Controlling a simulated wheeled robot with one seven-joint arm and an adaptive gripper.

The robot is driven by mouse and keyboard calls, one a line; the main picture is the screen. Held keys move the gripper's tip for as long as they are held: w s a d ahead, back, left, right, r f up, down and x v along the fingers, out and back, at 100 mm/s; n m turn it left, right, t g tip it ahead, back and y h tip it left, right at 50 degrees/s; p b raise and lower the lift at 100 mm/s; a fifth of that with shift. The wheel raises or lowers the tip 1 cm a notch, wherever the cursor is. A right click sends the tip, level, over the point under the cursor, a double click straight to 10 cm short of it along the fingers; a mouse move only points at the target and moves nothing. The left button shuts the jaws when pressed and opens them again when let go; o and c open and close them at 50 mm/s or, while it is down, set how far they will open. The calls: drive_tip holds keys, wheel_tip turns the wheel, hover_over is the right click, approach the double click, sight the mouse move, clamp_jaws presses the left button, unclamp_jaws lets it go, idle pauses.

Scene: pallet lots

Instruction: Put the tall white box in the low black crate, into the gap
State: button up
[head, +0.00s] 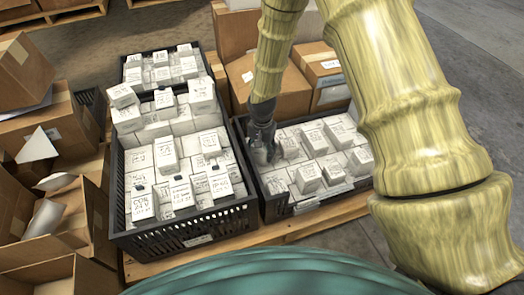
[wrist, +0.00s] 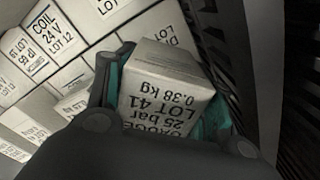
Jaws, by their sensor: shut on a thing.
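In the wrist view a white box (wrist: 165,88) marked 25 bar, LOT 41, 0.38 kg sits between the green-padded fingers of my gripper (wrist: 160,100), which is shut on it. The box's lower end is hidden. In the head view my gripper (head: 263,150) is down at the left side of the low black crate (head: 274,210); the held box is mostly hidden there. White boxes (head: 308,177) fill much of this crate. In the wrist view a dark slatted crate wall (wrist: 292,120) runs along the right, close to the held box. I cannot tell whether the box touches the crate floor.
A taller black crate (head: 185,228), piled with white boxes, stands directly left of the low crate. Another black crate (head: 193,50) stands behind it. Cardboard boxes (head: 290,90) stand behind the low crate; open cartons (head: 60,215) lie at left. Grey floor is clear at upper right.

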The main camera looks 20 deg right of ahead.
drive_tip(key=shift+f, duration=0.1)
drive_tip(key=o, duration=1)
wheel_tip(320, 180, up, 12)
drive_tip(key=p, duration=0.6)
